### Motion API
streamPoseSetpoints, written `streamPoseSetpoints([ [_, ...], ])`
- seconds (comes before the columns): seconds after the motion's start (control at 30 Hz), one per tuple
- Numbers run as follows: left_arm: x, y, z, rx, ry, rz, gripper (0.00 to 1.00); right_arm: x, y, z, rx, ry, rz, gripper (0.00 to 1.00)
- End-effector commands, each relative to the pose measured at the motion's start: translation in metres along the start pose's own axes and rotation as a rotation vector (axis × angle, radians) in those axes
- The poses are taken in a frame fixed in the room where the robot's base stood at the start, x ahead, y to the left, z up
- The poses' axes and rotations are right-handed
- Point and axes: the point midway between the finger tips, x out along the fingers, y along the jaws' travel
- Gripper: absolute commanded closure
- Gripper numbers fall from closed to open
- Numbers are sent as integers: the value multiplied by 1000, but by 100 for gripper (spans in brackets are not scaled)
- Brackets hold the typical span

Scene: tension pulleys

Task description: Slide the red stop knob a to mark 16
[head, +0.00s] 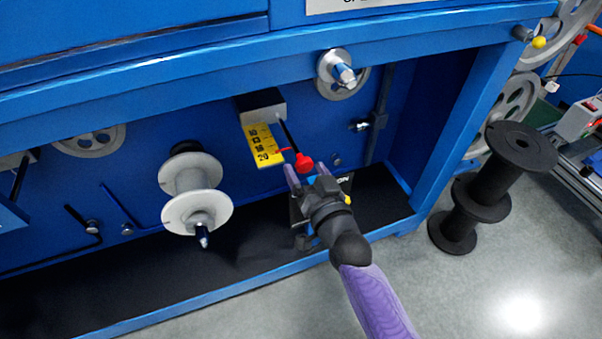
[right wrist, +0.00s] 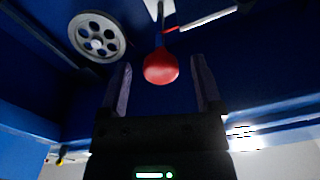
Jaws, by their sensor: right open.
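The red stop knob a (head: 303,162) sits on a thin dark rod beside a yellow scale (head: 262,145) with black numbers; 20 reads at its lower end. A thin red pointer reaches from the knob to the scale near that end. My right gripper (head: 306,172) is open, its fingers around or just short of the knob. In the right wrist view the red knob (right wrist: 160,66) lies between the two open fingertips (right wrist: 160,75), apart from both. My left gripper is not in view.
A pale spool (head: 190,190) sticks out left of the scale. A grey pulley (head: 338,75) is above right. The blue machine frame (head: 470,120) edges the recess on the right. Black spools (head: 490,180) stand on the floor at right.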

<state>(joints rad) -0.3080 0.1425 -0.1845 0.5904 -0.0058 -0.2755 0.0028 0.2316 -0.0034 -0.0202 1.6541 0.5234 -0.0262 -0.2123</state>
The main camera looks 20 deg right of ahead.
Motion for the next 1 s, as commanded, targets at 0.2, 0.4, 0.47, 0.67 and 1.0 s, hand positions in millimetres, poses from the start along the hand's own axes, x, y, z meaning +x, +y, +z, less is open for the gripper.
streamPoseSetpoints([
  [0.2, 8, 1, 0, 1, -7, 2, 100, 17, 0, 2, -1, -3, 1, 17],
  [0.4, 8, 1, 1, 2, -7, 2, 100, 18, 0, 0, -1, -3, 0, 17],
  [0.47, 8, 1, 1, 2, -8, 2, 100, 18, 0, 0, -1, -3, 0, 26],
  [0.67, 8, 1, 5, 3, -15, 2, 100, 18, 0, 0, -1, -4, 0, 68],
  [1.0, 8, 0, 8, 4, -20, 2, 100, 18, 0, 1, -2, -4, 1, 100],
])
